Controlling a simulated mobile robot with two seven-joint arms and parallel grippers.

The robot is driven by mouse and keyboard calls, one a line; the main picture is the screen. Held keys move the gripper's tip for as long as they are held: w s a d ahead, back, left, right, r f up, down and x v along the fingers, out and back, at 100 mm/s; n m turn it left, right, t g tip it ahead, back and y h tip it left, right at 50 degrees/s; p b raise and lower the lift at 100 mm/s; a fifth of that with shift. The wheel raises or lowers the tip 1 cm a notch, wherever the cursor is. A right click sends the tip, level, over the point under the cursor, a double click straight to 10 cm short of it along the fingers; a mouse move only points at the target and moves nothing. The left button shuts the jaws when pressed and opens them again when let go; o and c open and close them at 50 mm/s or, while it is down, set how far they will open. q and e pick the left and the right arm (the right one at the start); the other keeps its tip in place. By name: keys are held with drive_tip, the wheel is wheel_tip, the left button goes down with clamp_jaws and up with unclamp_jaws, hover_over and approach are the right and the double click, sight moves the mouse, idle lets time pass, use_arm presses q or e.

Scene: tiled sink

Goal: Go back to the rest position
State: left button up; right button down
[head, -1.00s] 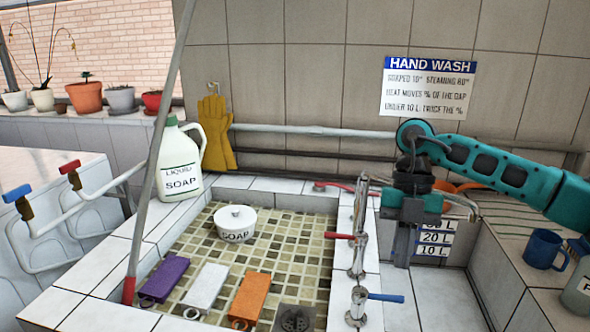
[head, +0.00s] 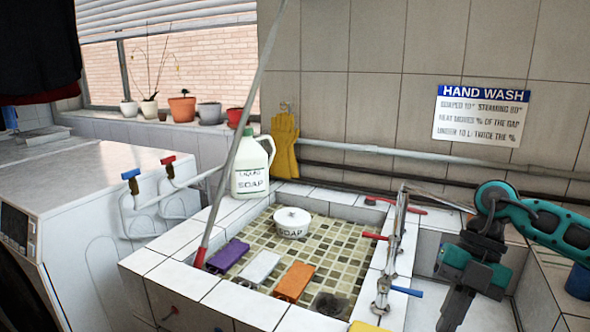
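My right arm comes in from the right edge. Its teal and dark grey gripper (head: 452,318) points down at the lower right, to the right of the tiled sink (head: 245,303). Its fingers look like one dark strip from here, so I cannot tell if they are open or shut. I see no object held in it. My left gripper is not in view.
In the sink are a white soap tub (head: 292,231) and purple (head: 228,254), white (head: 259,268) and orange (head: 294,281) blocks. A liquid soap jug (head: 250,178) stands on the rim. Taps (head: 392,250) rise beside my gripper. A blue mug (head: 579,283) is at right.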

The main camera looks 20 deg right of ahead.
drive_tip(key=w+a+f+m+t+y, duration=0.1)
drive_tip(key=w+a+m+t+y, duration=0.2)
drive_tip(key=a, duration=0.4)
drive_tip(key=w+a+f+m+t+y, duration=0.1)
drive_tip(key=w+a+m+t+y, duration=0.1)
drive_tip(key=a+t+y, duration=0.4)
drive_tip(key=w+a+f+m+t+y, duration=0.1)
drive_tip(key=w+a+m+t+y, duration=0.2)
drive_tip(key=a, duration=0.5)
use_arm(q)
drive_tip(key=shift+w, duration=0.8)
use_arm(e)
drive_tip(key=s+d+f+m+h, duration=0.1)
drive_tip(key=s+f+m+h, duration=0.2)
drive_tip(key=f+m+h, duration=0.2)
drive_tip(key=s+d+f+m+t+h, duration=0.1)
drive_tip(key=s+f+m+h, duration=0.3)
drive_tip(key=f, duration=0.6)
drive_tip(key=s+d+f+m+h, duration=0.2)
drive_tip(key=s+f+m+h, duration=0.1)
drive_tip(key=f+m+h, duration=0.3)
drive_tip(key=shift+s+f+m, duration=0.4)
drive_tip(key=shift+f+m, duration=0.25)
drive_tip(key=shift+m, duration=0.45)
